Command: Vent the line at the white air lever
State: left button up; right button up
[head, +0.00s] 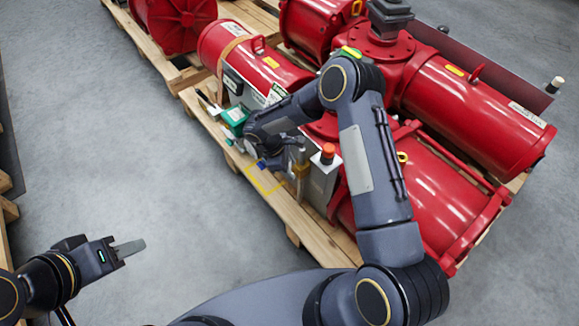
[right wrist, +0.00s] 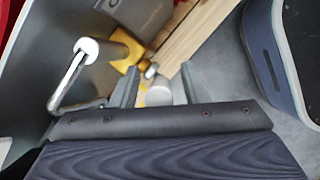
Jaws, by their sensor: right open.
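The red valve actuator (head: 440,185) lies on a wooden pallet (head: 325,240) in the head view. My right arm reaches across to a grey panel at its near side, and my right gripper (right wrist: 158,86) is low beside this panel. In the right wrist view its fingers stand apart, with a pale rounded piece (right wrist: 160,95) between them, in front of a brass-yellow fitting (right wrist: 133,52). That piece may be the white air lever; I cannot tell whether the fingers touch it.
A bent metal rod with a pale round end (right wrist: 87,48) stands left of the fingers in the right wrist view. A yellow outline (head: 265,181) marks the pallet. Grey floor is open at left.

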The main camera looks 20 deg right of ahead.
grip_shut()
dwell(0.3)
jog(key=shift+s+d+f+t+b, duration=0.1)
jog(key=shift+s+d+t+b, duration=0.15)
jog(key=shift+b, duration=0.3)
jog(key=s+t+b, duration=0.1)
jog(key=b, duration=0.3)
jog(key=t+y+b, duration=0.1)
jog(key=t+b, duration=0.1)
jog(key=b, duration=0.2)
jog(key=s+d+f+m+t+y+b, duration=0.1)
jog(key=b, duration=0.3)
jog(key=shift+s+t, duration=0.25)
jog(key=shift+s, duration=0.1)
